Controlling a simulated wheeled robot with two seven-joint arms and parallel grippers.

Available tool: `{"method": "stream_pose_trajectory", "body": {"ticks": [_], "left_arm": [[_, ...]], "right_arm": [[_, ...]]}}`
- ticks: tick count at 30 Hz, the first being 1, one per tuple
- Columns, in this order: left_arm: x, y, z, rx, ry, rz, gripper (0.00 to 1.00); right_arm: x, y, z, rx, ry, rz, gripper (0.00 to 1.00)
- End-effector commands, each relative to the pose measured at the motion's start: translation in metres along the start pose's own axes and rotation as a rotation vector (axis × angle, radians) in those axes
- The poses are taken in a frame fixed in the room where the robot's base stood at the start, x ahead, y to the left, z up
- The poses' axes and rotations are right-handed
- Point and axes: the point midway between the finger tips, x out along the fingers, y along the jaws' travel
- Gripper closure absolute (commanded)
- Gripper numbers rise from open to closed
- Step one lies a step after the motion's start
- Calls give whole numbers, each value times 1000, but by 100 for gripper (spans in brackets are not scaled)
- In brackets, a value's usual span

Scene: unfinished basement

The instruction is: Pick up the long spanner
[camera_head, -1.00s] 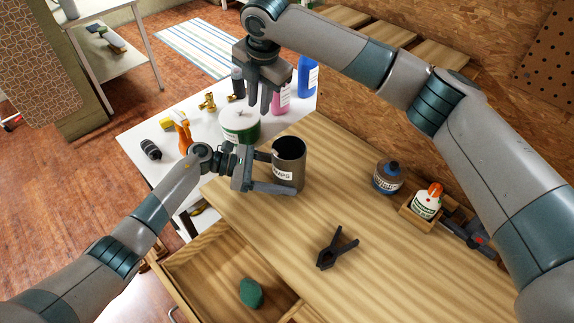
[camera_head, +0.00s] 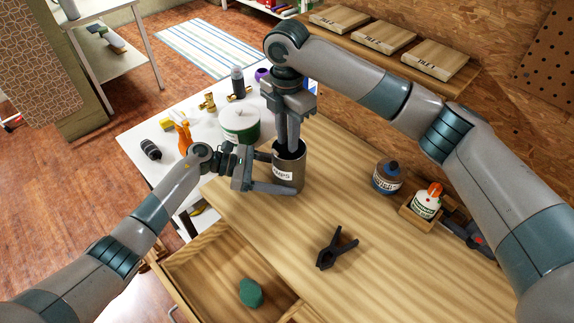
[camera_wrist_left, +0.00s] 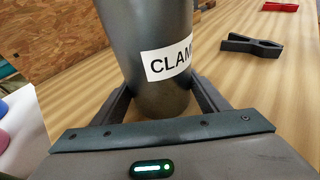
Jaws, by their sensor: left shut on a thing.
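A dark grey can with a white label reading "CLAMPS" (camera_head: 292,166) stands upright on the wooden workbench. My left gripper (camera_head: 275,175) is shut around its lower part; the left wrist view shows a finger on each side of the can (camera_wrist_left: 150,30). My right gripper (camera_head: 289,145) points straight down over the can, its fingertips reaching into the open mouth. The can's rim hides the tips, so I cannot tell whether they are open or hold something. I see no long spanner in either view; the can's inside is mostly hidden.
A black clamp (camera_head: 335,248) lies on the clear front of the workbench (camera_head: 400,275). An open drawer (camera_head: 200,275) holds a green object (camera_head: 250,292). A white table (camera_head: 140,135) adjoins behind.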

Motion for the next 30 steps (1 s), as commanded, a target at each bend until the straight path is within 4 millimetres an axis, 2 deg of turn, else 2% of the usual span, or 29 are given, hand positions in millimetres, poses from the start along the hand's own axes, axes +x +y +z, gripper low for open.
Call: {"method": "stream_pose_trajectory", "body": {"ticks": [6,12,25,30], "left_arm": [[0,0,-1,-1,1,-1,45],[0,0,-1,-1,1,-1,45],[0,0,-1,-1,1,-1,45],[0,0,-1,-1,1,-1,45]], "right_arm": [[32,-1,0,1,0,-3,79],[54,0,0,1,0,-1,79],[58,0,0,0,0,0,79],[71,0,-1,0,1,-3,79]]}}
